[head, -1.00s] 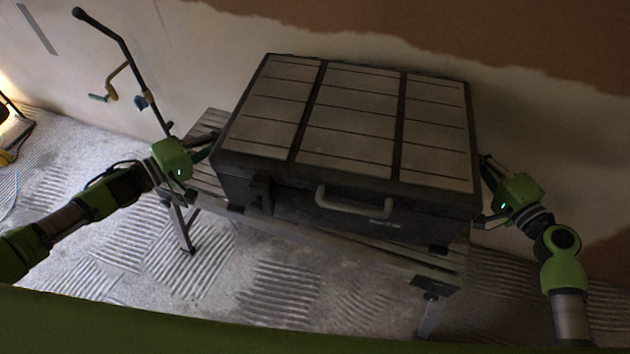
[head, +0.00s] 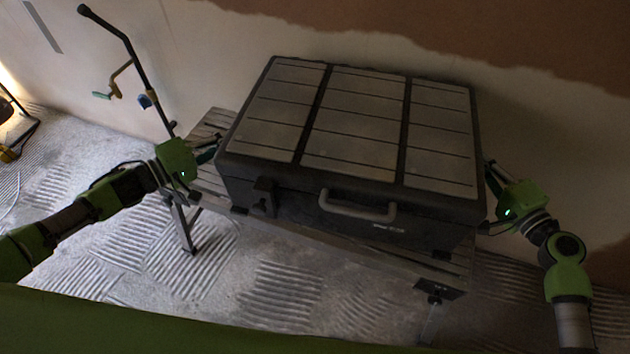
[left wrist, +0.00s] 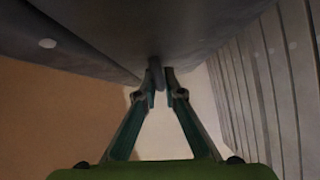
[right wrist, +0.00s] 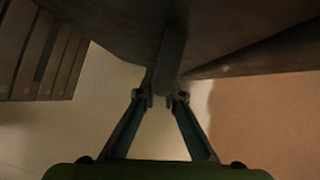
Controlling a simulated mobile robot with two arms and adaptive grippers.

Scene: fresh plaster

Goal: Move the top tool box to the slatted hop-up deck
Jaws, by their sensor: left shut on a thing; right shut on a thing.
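The large dark tool box (head: 362,128) has a lid of grey panels and a front handle (head: 357,208). It is above the slatted hop-up deck (head: 330,246), whose slats show at its left and along its front. I cannot tell whether its underside touches the slats. My left gripper (head: 207,148) is shut on a grip at the box's left side, and this grip shows in the left wrist view (left wrist: 155,70). My right gripper (head: 494,196) is shut on a grip at the right side, also seen in the right wrist view (right wrist: 169,62). No second tool box shows.
A bent black pole (head: 128,60) with a yellow and green crank stands behind the deck at left. The plastered wall (head: 330,40) is close behind the box. The ridged floor (head: 130,245) in front and left is mostly clear.

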